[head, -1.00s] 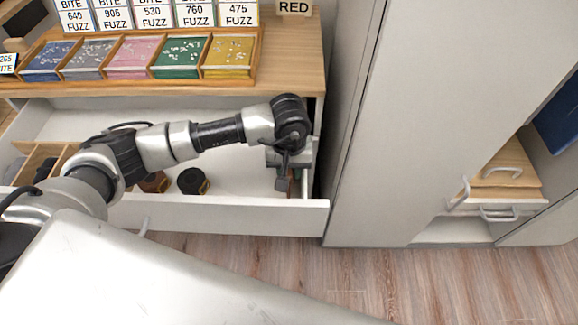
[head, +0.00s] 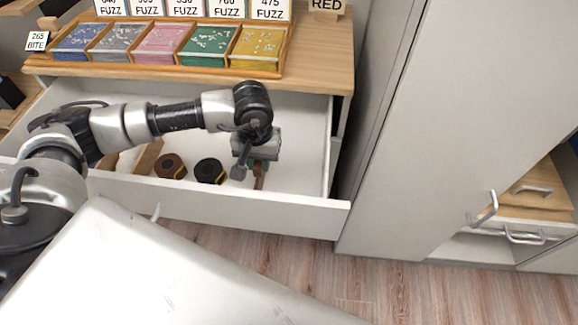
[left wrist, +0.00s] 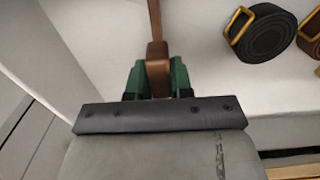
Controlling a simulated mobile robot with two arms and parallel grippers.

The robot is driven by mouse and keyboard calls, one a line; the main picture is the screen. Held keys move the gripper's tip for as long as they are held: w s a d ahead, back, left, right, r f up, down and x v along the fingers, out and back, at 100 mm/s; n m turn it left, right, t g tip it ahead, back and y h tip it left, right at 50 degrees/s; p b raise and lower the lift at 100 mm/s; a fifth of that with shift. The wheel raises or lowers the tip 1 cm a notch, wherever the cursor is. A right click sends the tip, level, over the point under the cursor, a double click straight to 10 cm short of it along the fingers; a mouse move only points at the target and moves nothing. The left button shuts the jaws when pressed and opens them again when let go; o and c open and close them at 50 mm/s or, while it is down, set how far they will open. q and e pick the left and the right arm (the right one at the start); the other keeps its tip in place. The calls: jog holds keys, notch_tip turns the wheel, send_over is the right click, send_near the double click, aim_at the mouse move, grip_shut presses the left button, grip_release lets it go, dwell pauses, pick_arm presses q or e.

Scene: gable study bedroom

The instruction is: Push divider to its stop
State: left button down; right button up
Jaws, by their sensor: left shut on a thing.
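A light wooden divider (head: 148,157) stands in the open drawer (head: 250,208), left of the rolled belts and partly hidden by my left arm. My left gripper (head: 257,162) is low inside the drawer, right of the belts and well away from the divider. Its green fingers (left wrist: 156,78) are shut on a slim brown piece (left wrist: 157,50); I cannot tell exactly what it is. The brown piece also shows below the gripper in the head view (head: 260,178). My right gripper is not in view.
A brown rolled belt (head: 171,166) and a black rolled belt (head: 209,171) lie between divider and gripper. A wooden tray (head: 155,68) of coloured cards sits above on the desk. A tall pale cabinet (head: 420,130) stands at right. Drawer floor right of the gripper is clear.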

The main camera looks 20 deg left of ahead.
pick_arm(q)
jog(key=shift+s+a+f, duration=0.1)
jog(key=shift+s+a, duration=0.1)
jog(key=shift+a, duration=0.4)
jog(key=shift+s+a+f, duration=0.1)
jog(key=shift+s+a, duration=0.05)
jog(key=shift+a, duration=0.4)
jog(key=a, duration=0.1)
jog(key=s+a+b, duration=0.1)
jog(key=a, duration=0.1)
jog(key=shift+a+r, duration=0.1)
jog(key=shift+a, duration=0.2)
jog(key=shift+s+a+r+b, duration=0.1)
jog(key=shift+s+a+b, duration=0.1)
jog(key=shift+a+b, duration=0.3)
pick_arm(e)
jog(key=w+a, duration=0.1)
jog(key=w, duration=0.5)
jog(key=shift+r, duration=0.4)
pick_arm(q)
jog(key=shift+a, duration=0.1)
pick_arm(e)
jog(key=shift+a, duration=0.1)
pick_arm(q)
jog(key=c, duration=1.3)
grip_release()
